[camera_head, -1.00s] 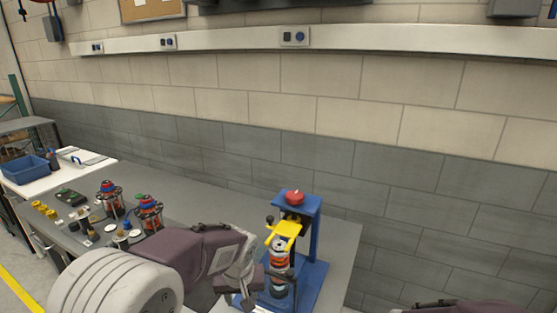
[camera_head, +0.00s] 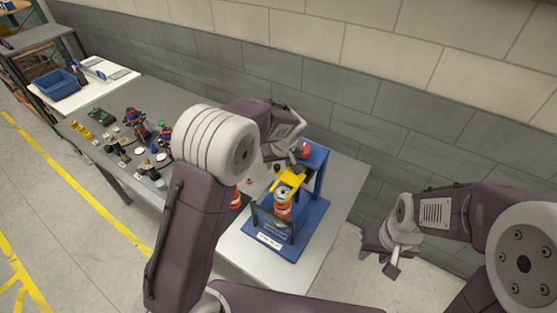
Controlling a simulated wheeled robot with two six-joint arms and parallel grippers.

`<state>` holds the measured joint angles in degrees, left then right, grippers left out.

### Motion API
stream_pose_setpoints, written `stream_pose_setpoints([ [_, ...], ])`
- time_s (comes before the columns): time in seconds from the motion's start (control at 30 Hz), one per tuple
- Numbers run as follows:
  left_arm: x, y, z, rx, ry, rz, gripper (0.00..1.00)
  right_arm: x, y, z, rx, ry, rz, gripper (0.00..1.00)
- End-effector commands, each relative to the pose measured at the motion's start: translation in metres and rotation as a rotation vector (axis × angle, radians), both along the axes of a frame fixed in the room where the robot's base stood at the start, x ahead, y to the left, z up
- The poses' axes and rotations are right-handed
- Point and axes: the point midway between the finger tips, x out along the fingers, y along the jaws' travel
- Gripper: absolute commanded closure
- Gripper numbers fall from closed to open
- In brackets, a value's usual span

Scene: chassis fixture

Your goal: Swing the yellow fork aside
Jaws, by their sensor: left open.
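The yellow fork (camera_head: 290,180) is on the blue fixture stand (camera_head: 314,215), over an orange-and-white striped spring (camera_head: 283,207). A red knob (camera_head: 306,150) tops the stand, partly covered by my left wrist. My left gripper (camera_head: 288,157) is just above and behind the fork in the picture. Its jaws are open, small and partly hidden; I cannot tell whether they touch the fork. My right gripper (camera_head: 381,259) hangs to the right of the table, away from the fixture. It looks open and empty.
The grey table (camera_head: 337,190) has several small parts at its left, including a red-and-blue assembly (camera_head: 135,122). A blue bin (camera_head: 57,84) sits on a white table further left. The wall runs behind. The table's right end is clear.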

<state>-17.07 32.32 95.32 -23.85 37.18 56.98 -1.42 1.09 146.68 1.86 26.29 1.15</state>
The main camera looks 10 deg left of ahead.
Motion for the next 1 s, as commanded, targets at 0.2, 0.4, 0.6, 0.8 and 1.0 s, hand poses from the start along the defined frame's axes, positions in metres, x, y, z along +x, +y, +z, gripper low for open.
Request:
stream_pose_setpoints([
  [0.2,0.007,0.003,-0.016,0.000,-0.001,0.000,0.56,0.000,0.000,0.007,0.000,0.000,0.000,0.64],
  [0.4,0.007,0.003,-0.017,0.000,-0.001,0.000,0.56,0.000,0.000,0.006,0.000,0.000,0.000,0.64],
  [0.6,0.007,0.003,-0.017,0.000,-0.001,0.000,1.00,0.000,0.000,0.006,0.000,0.000,0.000,0.64],
  [0.8,0.007,0.003,-0.017,-0.001,-0.003,-0.001,1.00,0.000,0.000,0.006,0.000,0.000,0.000,0.64],
  [1.0,0.007,0.003,-0.016,-0.001,-0.003,-0.001,1.00,0.000,0.000,0.006,0.000,0.000,0.000,0.64],
])
